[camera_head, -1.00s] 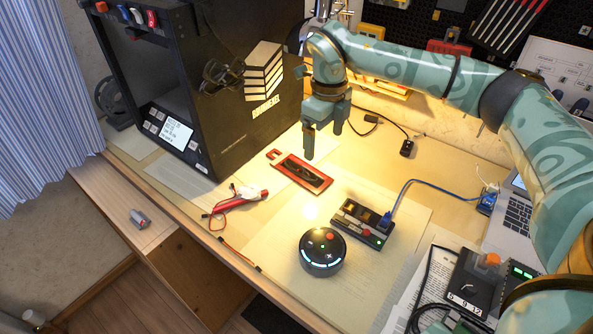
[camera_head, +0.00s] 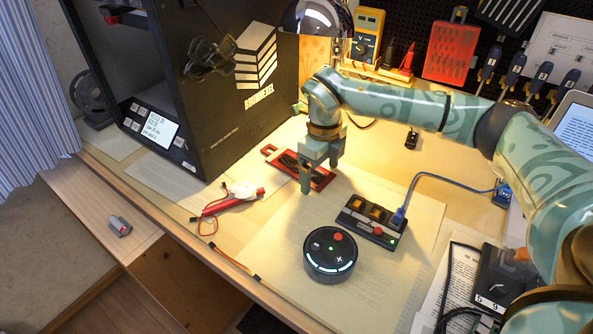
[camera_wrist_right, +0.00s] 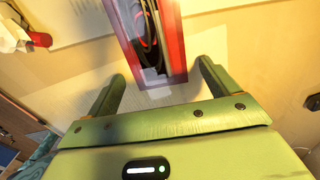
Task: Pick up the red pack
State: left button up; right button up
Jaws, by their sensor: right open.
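The red pack (camera_head: 232,203) lies on the table, left of centre in the head view, with a white wrap or connector and thin red and dark wires. In the right wrist view, a red-and-white item at the upper left edge (camera_wrist_right: 36,38) looks like this pack. My right gripper (camera_head: 320,177) is open and empty, to the right of the pack and apart from it. Its fingertips also show in the wrist view (camera_wrist_right: 161,72). It hangs over the near end of a red-framed tray (camera_head: 270,151), which the wrist view shows between and beyond the fingers. My left gripper is out of view.
A round black dial device (camera_head: 331,255) and a black switch box (camera_head: 372,221) with a blue cable stand to the right. A large black printer-like cabinet (camera_head: 230,115) stands behind the pack. The table's front edge runs close by the pack. A small grey item (camera_head: 118,226) lies on the lower shelf.

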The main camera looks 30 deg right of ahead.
jog(key=shift+s+r, duration=0.1)
jog(key=c, duration=1.1)
jog(key=shift+o, duration=0.2)
jog(key=shift+r, duration=0.1)
